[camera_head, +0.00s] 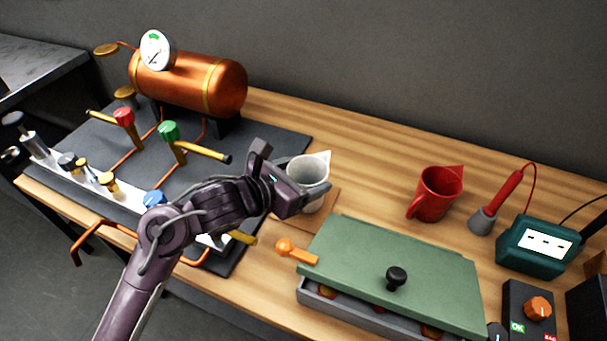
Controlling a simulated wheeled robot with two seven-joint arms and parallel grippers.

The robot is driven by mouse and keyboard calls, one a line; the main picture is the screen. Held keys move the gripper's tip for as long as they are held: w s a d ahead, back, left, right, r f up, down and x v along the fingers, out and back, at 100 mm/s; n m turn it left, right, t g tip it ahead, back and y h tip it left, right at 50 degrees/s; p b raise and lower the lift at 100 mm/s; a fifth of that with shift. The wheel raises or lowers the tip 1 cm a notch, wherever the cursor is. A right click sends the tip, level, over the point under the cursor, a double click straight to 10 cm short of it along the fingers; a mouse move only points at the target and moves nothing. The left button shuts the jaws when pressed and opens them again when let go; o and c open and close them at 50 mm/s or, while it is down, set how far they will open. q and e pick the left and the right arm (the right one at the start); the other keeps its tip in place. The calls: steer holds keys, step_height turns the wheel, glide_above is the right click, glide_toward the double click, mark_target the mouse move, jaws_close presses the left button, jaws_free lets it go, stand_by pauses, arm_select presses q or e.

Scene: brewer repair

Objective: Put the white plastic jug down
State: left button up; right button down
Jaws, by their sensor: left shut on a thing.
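The white plastic jug (311,171) is upright near the middle of the workbench. My left gripper (316,192) is shut on its near side and hides part of its body. The jug is over or on a thin brown square board (327,206); I cannot tell whether its base touches it. My right gripper is not in view.
A red jug (437,192) stands to the right. A green-lidded grey box (395,270) is in front, with an orange handle (297,252) beside it. A copper boiler (190,82) and valves stand on a dark mat at left. The bench behind the jugs is clear.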

arm_select(q)
steer(key=shift+f, duration=0.15)
steer(key=o, duration=1.1)
steer(key=shift+r, duration=0.2)
steer(key=shift+b+v, duration=0.45)
steer(key=shift+v, duration=5.6)
steer(key=shift+f, duration=0.1)
